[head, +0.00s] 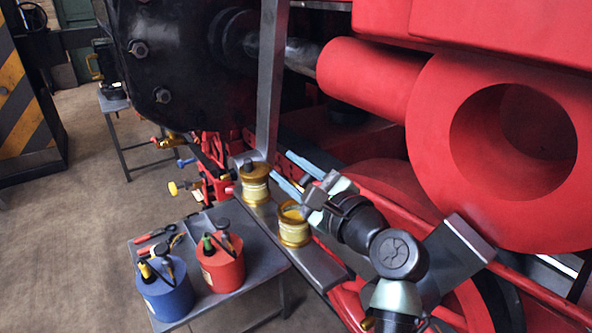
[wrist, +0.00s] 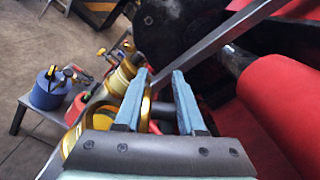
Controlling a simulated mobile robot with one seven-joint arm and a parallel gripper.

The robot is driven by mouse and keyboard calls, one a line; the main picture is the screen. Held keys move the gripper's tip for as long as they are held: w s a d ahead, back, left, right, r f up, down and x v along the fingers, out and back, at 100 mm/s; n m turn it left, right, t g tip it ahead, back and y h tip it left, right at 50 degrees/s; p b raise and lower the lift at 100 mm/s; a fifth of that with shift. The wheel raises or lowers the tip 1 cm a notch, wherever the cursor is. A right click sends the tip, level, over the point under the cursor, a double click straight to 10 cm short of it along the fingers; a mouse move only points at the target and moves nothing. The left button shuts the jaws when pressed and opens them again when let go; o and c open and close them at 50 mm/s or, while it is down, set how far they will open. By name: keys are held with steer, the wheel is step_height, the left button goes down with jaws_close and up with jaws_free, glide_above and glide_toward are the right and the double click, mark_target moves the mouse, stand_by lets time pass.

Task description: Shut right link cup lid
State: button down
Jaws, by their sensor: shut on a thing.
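Two brass-and-glass oil cups stand on a grey link bar. The left cup (head: 255,183) has a brass lid with a dark knob seated on it. The right cup (head: 294,230) is nearer, and its yellow top looks uncovered. My gripper (head: 281,166) reaches over the bar just right of the cups, with its two blue-grey fingers pointing to the far left. In the wrist view, a brass ring-like edge, which looks like the right cup lid (wrist: 147,108), stands upright between the fingers against the left one. My gripper is shut on it, with the fingers well apart. The hinge is hidden.
A grey table (head: 262,262) below holds a blue can (head: 165,290), a red can (head: 221,265) and hand tools. A grey upright bar (head: 270,80) rises behind the left cup. Red engine parts (head: 500,150) crowd the right. Open floor lies at the left.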

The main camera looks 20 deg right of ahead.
steer(key=shift+s+a+f+n+b, duration=0.15)
steer(key=shift+a+f+n+b, duration=0.25)
steer(key=shift+n+b, duration=0.5)
steer(key=shift+s+a+f+n+b, duration=0.15)
steer(key=shift+a+f+n+b, duration=0.25)
steer(key=shift+n, duration=0.9)
steer(key=shift+s+a+f+n+b, duration=0.15)
steer(key=shift+a+f+n+b, duration=0.2)
steer(key=shift+n+b, duration=0.6)
steer(key=shift+a+n, duration=0.1)
steer(key=shift+n, duration=0.25)
steer(key=c, duration=0.7)
jaws_free()
steer(key=shift+o, duration=0.3)
steer(key=shift+f, duration=0.15)
